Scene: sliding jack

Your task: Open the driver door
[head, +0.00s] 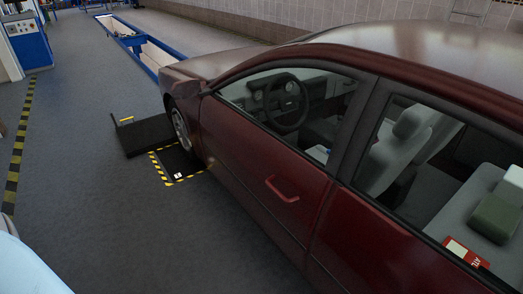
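A dark red car fills the right half of the head view. Its driver door (240,147) faces me and looks shut, flush with the body beside it. The red door handle (282,189) sticks out near the rear edge of this door. The steering wheel (287,103) shows through the door's window. The rear door (365,245) is to the right and also looks shut. Neither of my grippers is in view, so I cannot see whether they are open or shut.
A dark flat block (143,135) lies on the floor beside the front wheel (181,128), near a pad edged with yellow-black stripes (175,181). A blue lift frame (138,43) lies farther back. A blue machine (29,45) stands far left. The grey floor beside the driver door is clear.

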